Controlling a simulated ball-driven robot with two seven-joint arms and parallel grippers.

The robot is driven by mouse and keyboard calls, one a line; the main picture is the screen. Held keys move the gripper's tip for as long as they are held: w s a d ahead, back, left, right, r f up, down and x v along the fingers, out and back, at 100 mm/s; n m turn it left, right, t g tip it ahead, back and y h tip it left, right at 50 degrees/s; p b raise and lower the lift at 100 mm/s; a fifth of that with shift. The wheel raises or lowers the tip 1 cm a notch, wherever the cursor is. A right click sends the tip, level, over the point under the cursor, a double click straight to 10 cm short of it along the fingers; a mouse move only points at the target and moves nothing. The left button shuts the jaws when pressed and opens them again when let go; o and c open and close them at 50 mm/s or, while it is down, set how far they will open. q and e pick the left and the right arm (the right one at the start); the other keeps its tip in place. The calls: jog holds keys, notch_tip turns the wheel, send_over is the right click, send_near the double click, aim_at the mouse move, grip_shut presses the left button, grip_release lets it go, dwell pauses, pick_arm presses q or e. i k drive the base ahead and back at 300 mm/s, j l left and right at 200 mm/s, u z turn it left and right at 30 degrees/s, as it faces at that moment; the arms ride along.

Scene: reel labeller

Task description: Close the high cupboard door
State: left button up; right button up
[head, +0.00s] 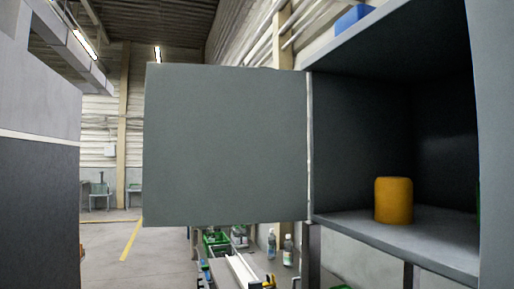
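The cupboard door (226,146) is a flat grey panel standing wide open. It reaches out to the left from its hinge edge (309,148), which is the left front edge of the cupboard. The open cupboard (362,130) is on the right, with a dark inside and a grey bottom shelf (420,237). An orange cylinder (393,201) stands upright on that shelf. A thin green edge of another thing shows at the far right of the inside, mostly hidden by the side panel. Neither of my grippers is in view.
Below the door are a green bin (215,239), bottles (288,250) and a long white bar (243,271). A blue box (353,18) sits on top of the cupboard. A large grey block (38,190) stands at the left. Open floor (160,255) lies between.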

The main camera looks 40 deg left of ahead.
aim_at(223, 146)
jog(key=j+z, duration=0.6)
jog(key=z, duration=0.2)
jog(key=j+z, duration=0.35)
